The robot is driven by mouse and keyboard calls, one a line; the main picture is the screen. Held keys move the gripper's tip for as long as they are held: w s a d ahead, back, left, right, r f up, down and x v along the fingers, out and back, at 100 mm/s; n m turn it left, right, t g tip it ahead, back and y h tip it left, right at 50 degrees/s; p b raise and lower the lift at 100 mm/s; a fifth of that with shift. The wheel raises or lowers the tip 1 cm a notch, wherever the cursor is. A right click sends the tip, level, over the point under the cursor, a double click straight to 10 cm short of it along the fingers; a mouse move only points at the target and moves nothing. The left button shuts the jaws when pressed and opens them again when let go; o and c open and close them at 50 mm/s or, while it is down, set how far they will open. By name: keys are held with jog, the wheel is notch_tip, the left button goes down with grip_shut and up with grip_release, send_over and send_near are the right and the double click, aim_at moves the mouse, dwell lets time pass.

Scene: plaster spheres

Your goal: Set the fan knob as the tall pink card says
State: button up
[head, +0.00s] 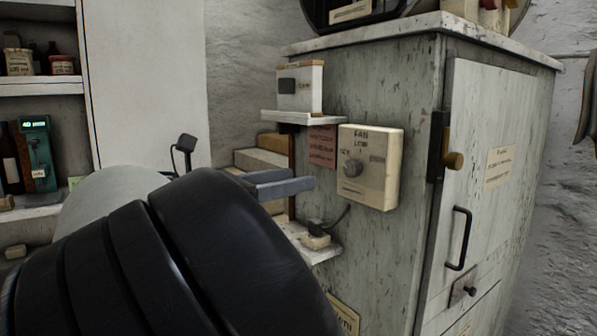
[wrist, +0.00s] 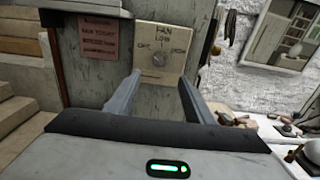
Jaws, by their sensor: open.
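The fan box (head: 386,185) is a cream panel on the side of the grey-green cabinet, lettered FAN and LOW above a round grey knob (head: 352,167). The wrist view also shows the box (wrist: 176,37) and the knob (wrist: 160,59), with lettering on both sides of the knob. The knob's pointer is too small to read. A pink-red card (head: 322,146) is fixed left of the box; its several lines (wrist: 98,38) are too small to read surely. My gripper (head: 300,181) is open and empty, in front of the knob and apart from it, its fingers (wrist: 160,76) either side of the knob in the wrist view.
A small ledge with a switch box (head: 300,88) juts out above the card. A lower shelf (head: 318,250) holds a small corded device. Shelves stand at left.

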aim_at(348, 169)
jog(key=x, duration=1.4)
jog(key=shift+w+d, duration=0.1)
jog(key=shift+d, duration=0.1)
jog(key=c, duration=1)
jog(key=shift+c, duration=0.2)
